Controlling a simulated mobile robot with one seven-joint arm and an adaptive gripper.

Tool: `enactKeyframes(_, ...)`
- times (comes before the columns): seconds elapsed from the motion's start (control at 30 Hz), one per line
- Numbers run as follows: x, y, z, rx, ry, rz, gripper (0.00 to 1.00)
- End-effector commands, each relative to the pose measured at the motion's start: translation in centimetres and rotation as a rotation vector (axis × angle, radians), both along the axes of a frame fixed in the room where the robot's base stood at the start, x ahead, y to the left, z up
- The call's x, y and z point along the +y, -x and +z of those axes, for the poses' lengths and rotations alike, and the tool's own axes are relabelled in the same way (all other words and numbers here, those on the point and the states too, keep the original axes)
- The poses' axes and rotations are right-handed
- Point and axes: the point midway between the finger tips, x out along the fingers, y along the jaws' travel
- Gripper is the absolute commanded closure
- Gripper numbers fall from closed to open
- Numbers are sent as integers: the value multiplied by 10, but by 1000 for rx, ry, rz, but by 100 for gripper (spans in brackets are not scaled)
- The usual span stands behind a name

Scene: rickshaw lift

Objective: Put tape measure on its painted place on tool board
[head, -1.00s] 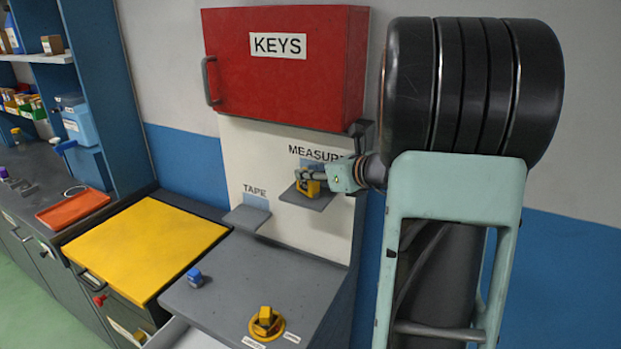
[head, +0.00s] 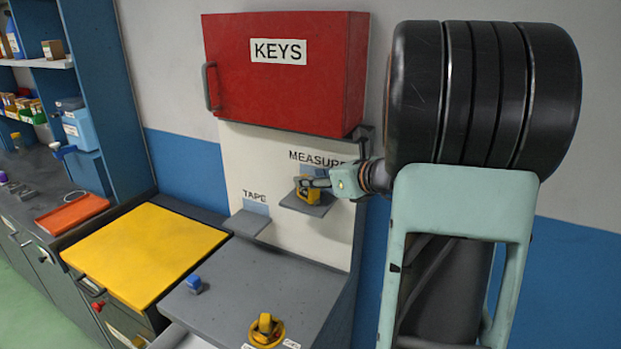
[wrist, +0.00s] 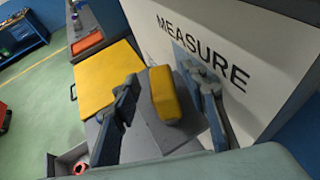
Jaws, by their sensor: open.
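The yellow tape measure (head: 305,192) sits on the small grey shelf (head: 312,208) below the word MEASURE on the white tool board (head: 305,238). In the wrist view the tape measure (wrist: 165,95) stands on the grey shelf (wrist: 150,140), with a blue painted patch (wrist: 183,58) on the board behind it. My gripper (head: 314,182) is open, with its fingers on either side of the tape measure. In the wrist view a gap shows between the left finger and the tape measure; the right finger is close beside it, and I cannot tell whether it touches.
An empty shelf (head: 247,223) marked TAPE is lower left. The red KEYS cabinet (head: 285,75) juts out above. Below are the grey bench top (head: 240,285), a blue item (head: 194,281), a yellow knob (head: 266,328) and a yellow panel (head: 150,250).

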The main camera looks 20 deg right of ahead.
Motion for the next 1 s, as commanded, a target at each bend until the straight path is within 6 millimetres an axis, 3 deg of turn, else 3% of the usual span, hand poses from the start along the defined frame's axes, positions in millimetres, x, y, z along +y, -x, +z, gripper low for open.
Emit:
enactKeyframes(0.3, -18, 62, 27, -4, 3, -4, 60)
enactKeyframes(0.5, -25, 87, 38, -2, 1, -2, 60)
enactKeyframes(1.0, -26, 95, 41, 0, 0, -1, 60)
